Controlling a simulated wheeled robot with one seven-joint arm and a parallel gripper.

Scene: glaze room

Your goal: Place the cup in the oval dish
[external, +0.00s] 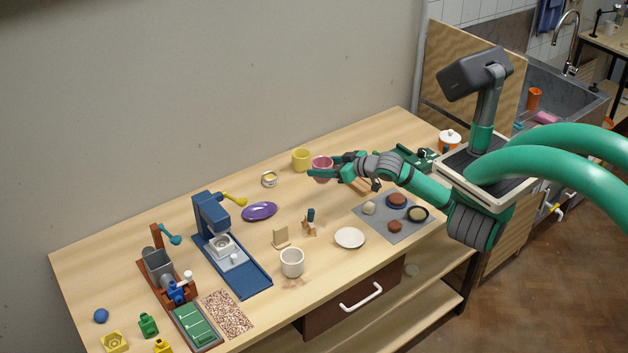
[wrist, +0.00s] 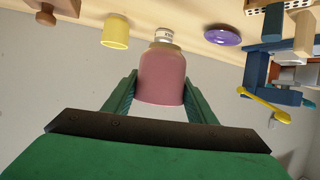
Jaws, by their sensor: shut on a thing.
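A pink cup (external: 322,162) is between the fingers of my gripper (external: 318,173), near the back of the table. In the wrist view the pink cup (wrist: 163,75) sits between the two green fingers of my gripper (wrist: 160,88), which is shut on it. Whether its base is clear of the table is hard to tell. A purple oval dish (external: 259,211) lies on the table to the left of the gripper and looks empty. It also shows in the wrist view (wrist: 222,37), up and to the right of the cup.
A yellow cup (external: 301,159) stands just left of the pink cup. A small tin (external: 269,180) stands between it and the dish. A blue press (external: 216,225) with a yellow lever is beside the dish. A white cup (external: 292,262) and plate (external: 349,238) are nearer the front.

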